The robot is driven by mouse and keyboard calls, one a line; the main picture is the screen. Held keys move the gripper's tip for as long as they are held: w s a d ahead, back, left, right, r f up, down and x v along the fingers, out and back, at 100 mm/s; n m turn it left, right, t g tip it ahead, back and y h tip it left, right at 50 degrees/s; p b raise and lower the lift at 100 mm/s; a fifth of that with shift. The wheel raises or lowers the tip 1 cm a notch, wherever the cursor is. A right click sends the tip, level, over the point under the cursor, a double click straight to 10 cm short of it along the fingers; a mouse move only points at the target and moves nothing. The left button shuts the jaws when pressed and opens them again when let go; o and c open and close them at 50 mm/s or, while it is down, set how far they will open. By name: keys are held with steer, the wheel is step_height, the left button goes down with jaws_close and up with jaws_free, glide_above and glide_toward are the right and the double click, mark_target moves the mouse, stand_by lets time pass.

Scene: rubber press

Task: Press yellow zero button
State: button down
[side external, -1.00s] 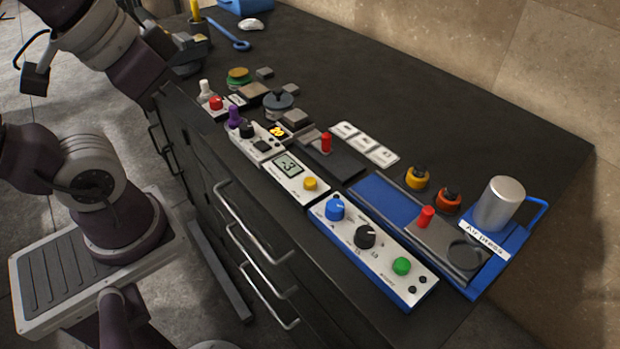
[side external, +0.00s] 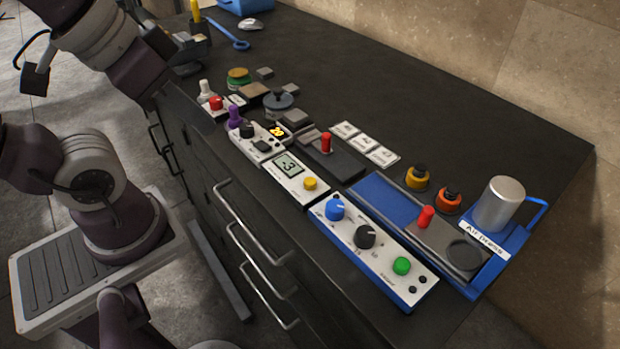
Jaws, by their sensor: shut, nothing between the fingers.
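The yellow button (side external: 310,184) is a small round knob at the right end of a white panel unit. A small display (side external: 288,164) sits to its left on the same unit and shows a digit like 3 with a small mark before it. Nothing touches or covers the button. My arm (side external: 110,45) shows at the upper left, well away from the button. I cannot make out my gripper's fingers in this view.
A blue-edged control panel (side external: 372,248) with blue, black and green controls stands right of the button. A blue air press (side external: 500,205) is behind it. A black block with a red knob (side external: 326,143) lies behind the button. The back of the dark table (side external: 400,100) is clear.

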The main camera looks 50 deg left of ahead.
steer(key=w+a+r+m+t+y, duration=0.1)
steer(key=w+a+m+t, duration=0.25)
steer(key=w, duration=0.55)
steer(key=w+a+r+m+t+y, duration=0.15)
steer(key=w+a+m, duration=0.3)
steer(key=w, duration=0.45)
steer(key=m+g+h, duration=0.5)
steer(key=m+h, duration=0.5)
steer(key=m, duration=0.2)
glide_above(305, 179)
step_height(305, 179, down, 11)
steer(key=shift+f, duration=0.15)
steer(key=shift+f, duration=4.4)
